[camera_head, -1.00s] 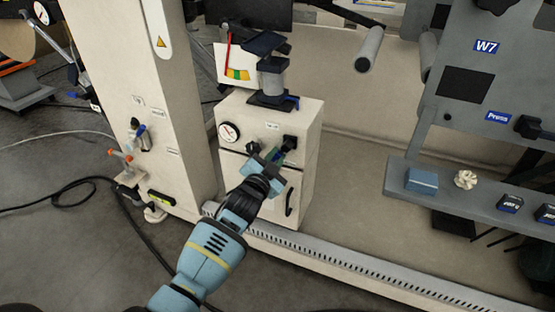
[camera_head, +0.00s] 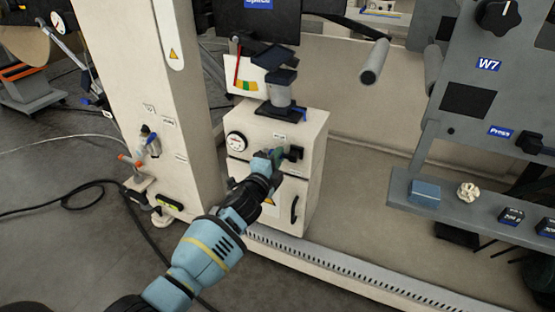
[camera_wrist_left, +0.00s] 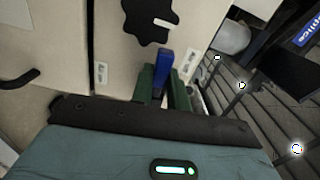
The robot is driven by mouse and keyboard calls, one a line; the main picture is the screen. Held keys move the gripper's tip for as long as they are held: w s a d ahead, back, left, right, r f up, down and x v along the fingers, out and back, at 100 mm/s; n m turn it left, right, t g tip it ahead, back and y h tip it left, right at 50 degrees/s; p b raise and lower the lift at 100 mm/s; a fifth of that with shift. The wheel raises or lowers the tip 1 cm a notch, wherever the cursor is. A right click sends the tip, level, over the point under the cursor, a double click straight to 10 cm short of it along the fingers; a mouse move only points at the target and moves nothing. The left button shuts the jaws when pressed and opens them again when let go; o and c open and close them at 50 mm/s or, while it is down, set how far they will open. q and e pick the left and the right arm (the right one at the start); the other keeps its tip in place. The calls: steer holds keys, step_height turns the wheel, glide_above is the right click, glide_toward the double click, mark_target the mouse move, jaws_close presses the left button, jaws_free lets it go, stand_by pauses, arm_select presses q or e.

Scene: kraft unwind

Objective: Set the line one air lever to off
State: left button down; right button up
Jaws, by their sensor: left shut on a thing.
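A blue lever (camera_wrist_left: 162,66) shows in the left wrist view, standing between the green fingers. My left gripper (camera_head: 274,157) is at the cabinet front, just left of the valve block. It also shows in the left wrist view (camera_wrist_left: 162,88), shut on the blue lever. The lever is mostly hidden by the gripper in the head view. My right gripper is out of view.
A black star knob (camera_wrist_left: 150,18) sits beside the lever. A beige column (camera_head: 153,95) with a small valve (camera_head: 150,142) stands to the left. A slotted rail (camera_head: 350,274) runs along the floor. A grey shelf (camera_head: 450,205) with small objects is at the right.

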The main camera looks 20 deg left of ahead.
arm_select(q)
steer(key=shift+r+m, duration=0.2)
steer(key=shift+m, duration=0.4)
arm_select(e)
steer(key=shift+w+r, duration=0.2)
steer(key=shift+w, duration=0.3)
arm_select(q)
steer(key=c, duration=1.4)
jaws_free()
steer(key=shift+o, duration=0.2)
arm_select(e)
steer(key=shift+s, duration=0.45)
arm_select(q)
steer(key=shift+s, duration=0.1)
